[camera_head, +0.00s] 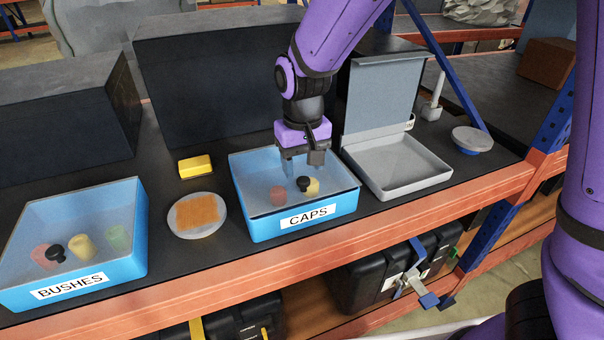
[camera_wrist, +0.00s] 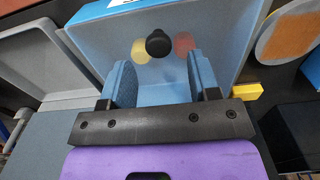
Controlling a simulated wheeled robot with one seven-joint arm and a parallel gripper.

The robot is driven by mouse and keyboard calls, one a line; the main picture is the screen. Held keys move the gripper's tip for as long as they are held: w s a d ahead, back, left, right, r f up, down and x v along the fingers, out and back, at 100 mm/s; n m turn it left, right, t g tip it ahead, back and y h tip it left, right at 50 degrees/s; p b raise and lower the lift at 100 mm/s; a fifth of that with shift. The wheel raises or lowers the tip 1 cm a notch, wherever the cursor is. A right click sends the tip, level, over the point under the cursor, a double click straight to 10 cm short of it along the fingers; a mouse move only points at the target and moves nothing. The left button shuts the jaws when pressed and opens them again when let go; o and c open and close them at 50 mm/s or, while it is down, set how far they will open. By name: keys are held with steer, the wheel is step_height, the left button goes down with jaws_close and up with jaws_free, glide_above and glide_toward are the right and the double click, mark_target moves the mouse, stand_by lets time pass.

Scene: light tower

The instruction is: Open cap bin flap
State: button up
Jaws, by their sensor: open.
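The blue bin marked CAPS (camera_head: 257,225) stands on the dark shelf, just right of the middle in the head view. A see-through flap (camera_head: 258,172) lies shut over its top, with a black knob (camera_head: 304,184) on it. Blurred red and yellow caps show through the flap. The knob also shows in the wrist view (camera_wrist: 158,43), beyond my fingertips and centred between them. My gripper (camera_head: 303,164) points down above the rear part of the bin. Its fingers (camera_wrist: 160,72) are spread with nothing between them. I cannot tell whether they touch the flap.
A grey open case (camera_head: 400,188) stands close right of the bin. A round dish with an orange pad (camera_head: 197,215) and a yellow block (camera_head: 196,166) are on the left. The covered BUSHES bin (camera_head: 134,247) is further left. Dark boxes (camera_head: 205,85) stand behind.

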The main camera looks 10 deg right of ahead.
mark_target(303, 179)
steer(key=shift+f, duration=1.6)
jaws_close()
